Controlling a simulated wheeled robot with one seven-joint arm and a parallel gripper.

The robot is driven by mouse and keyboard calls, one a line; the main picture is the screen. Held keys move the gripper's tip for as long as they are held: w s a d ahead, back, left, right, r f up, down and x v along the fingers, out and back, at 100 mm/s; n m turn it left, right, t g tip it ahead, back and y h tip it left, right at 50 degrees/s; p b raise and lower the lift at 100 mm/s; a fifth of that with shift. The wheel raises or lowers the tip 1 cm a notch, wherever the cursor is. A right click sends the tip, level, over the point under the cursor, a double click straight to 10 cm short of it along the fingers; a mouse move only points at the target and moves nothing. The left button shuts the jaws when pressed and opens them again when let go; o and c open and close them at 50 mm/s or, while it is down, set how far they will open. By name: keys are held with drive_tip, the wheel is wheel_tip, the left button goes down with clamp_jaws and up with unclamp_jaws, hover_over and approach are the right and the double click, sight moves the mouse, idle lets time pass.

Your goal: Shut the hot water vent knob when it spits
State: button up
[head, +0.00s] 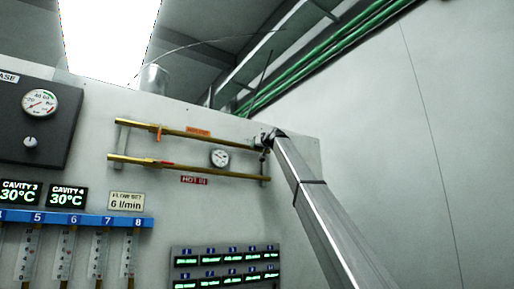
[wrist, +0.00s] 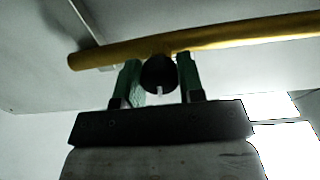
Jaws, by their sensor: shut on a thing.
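The vent knob (wrist: 158,75) is a dark round knob with a small pale mark at its lower middle, on the underside of a brass pipe in the wrist view. My gripper (wrist: 158,80) has its two green-padded fingers on either side of the knob, shut on it. In the head view my gripper (head: 268,138) is at the right end of the upper brass pipe (head: 195,136), and the knob is mostly hidden there. A lower brass pipe (head: 190,171) has a "HOT IN" label (head: 194,180) under it. I see no water or spray.
A round gauge (head: 220,158) sits between the pipes. A black panel with a pressure gauge (head: 40,103) is at far left, with flow tubes (head: 66,255) below. A panel of green displays (head: 226,268) is at the bottom. The right wall is bare.

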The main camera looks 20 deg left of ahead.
drive_tip(key=shift+n, duration=1.2)
drive_tip(key=o, duration=0.9)
drive_tip(key=shift+s+d, duration=0.1)
drive_tip(key=v, duration=1)
drive_tip(key=shift+s+d+f, duration=0.1)
drive_tip(key=shift+s+d, duration=0.1)
drive_tip(key=shift+d, duration=0.05)
